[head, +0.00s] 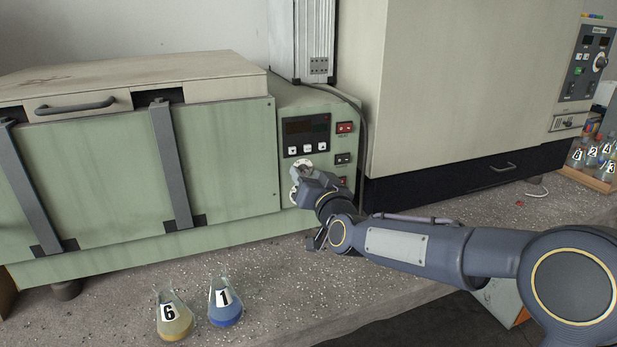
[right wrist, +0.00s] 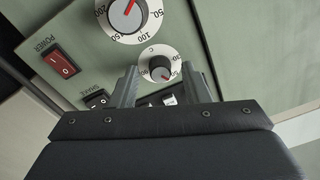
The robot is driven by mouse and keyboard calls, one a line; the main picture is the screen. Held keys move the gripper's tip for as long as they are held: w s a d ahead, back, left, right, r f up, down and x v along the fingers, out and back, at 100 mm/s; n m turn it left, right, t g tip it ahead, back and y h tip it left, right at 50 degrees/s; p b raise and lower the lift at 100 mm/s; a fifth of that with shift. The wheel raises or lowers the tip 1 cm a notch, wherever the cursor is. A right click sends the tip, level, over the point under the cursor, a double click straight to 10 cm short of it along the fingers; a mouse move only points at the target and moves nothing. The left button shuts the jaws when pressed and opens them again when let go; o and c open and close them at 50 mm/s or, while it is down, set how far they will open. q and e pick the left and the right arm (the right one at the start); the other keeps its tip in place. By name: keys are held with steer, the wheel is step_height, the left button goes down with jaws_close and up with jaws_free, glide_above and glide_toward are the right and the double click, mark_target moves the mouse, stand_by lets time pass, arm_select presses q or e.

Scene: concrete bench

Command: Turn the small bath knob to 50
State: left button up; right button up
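The small bath knob (right wrist: 160,68) is a grey knob on a small white dial, seen upside down in the right wrist view. In the head view the small dial (head: 301,166) is on the green bath's panel, partly behind my right gripper (head: 306,176). In the right wrist view my right gripper (right wrist: 158,78) is open, its two fingers apart on either side of the small knob. I cannot tell whether they touch it. My left gripper is not in view.
A larger dial (right wrist: 127,14) with a red pointer and a red power switch (right wrist: 61,64) are close by on the panel. Flasks labelled 6 (head: 174,318) and 1 (head: 225,306) stand on the bench in front of the bath. A large beige cabinet (head: 450,80) is to the right.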

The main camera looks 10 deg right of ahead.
steer(key=v, duration=0.8)
steer(key=shift+w, duration=0.1)
steer(key=s+d+f+g, duration=0.4)
steer(key=s+f, duration=0.1)
steer(key=s, duration=0.6)
steer(key=s+d+f+g+h, duration=0.1)
steer(key=s+d+f+g, duration=0.4)
steer(key=s, duration=0.6)
steer(key=s+d+f+g, duration=0.3)
steer(key=s+f, duration=0.3)
steer(key=s, duration=0.5)
step_height(320, 180, up, 19)
steer(key=p, duration=1.9)
steer(key=shift+s+a+f, duration=0.15)
steer(key=shift+a+f, duration=0.05)
steer(key=shift+a, duration=0.1)
